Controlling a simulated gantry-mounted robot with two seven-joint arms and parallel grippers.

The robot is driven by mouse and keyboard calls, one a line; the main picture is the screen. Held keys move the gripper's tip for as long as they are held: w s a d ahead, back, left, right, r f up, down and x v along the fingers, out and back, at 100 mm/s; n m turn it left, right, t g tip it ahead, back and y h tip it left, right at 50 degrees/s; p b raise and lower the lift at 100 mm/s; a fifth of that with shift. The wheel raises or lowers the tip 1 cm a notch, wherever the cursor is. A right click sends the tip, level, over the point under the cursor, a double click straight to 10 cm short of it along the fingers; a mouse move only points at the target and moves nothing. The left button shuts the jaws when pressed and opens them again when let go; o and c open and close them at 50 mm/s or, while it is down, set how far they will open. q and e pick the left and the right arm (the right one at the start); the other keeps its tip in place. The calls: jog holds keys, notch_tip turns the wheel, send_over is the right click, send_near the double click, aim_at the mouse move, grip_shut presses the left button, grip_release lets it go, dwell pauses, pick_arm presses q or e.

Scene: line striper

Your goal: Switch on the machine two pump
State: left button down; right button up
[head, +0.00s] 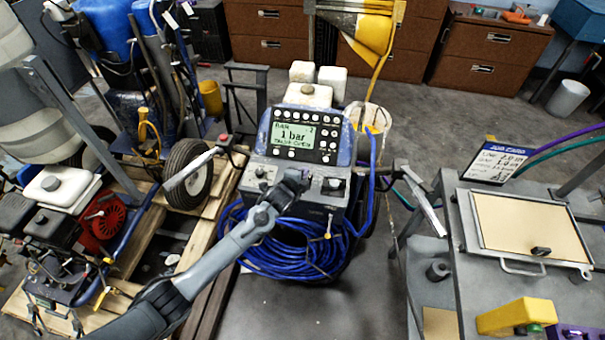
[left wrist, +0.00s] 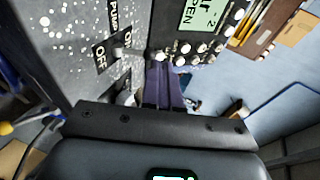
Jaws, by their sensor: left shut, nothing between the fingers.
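The line striper machine (head: 302,158) stands in the middle of the head view, with a lit green display (head: 294,137) reading "1 bar" and a "2" in its corner. My left gripper (head: 292,180) is shut and empty, in front of the lower control panel below the display. The left wrist view shows the shut fingers (left wrist: 165,85) close to the speckled panel (left wrist: 72,38), beside the PUMP, ON and OFF labels. I cannot tell whether the fingers touch the panel, or how the pump switch is set. My right gripper is not in view.
Blue hose (head: 285,250) is coiled below the panel. Another machine with a red engine (head: 101,216) sits on a wooden pallet at the left. A grey workbench (head: 475,255) with a yellow block (head: 515,314) stands at the right. Brown cabinets (head: 489,55) line the back.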

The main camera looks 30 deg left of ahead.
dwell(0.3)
pick_arm(q)
jog(key=shift+s+r+p, duration=0.15)
jog(key=shift+r+p, duration=0.15)
jog(key=shift+p, duration=0.15)
jog(key=w+a+r+p+v, duration=0.1)
jog(key=p+v, duration=0.4)
jog(key=v, duration=0.8)
jog(key=shift+d+r, duration=0.3)
jog(key=shift+r, duration=0.35)
jog(key=shift+s, duration=0.1)
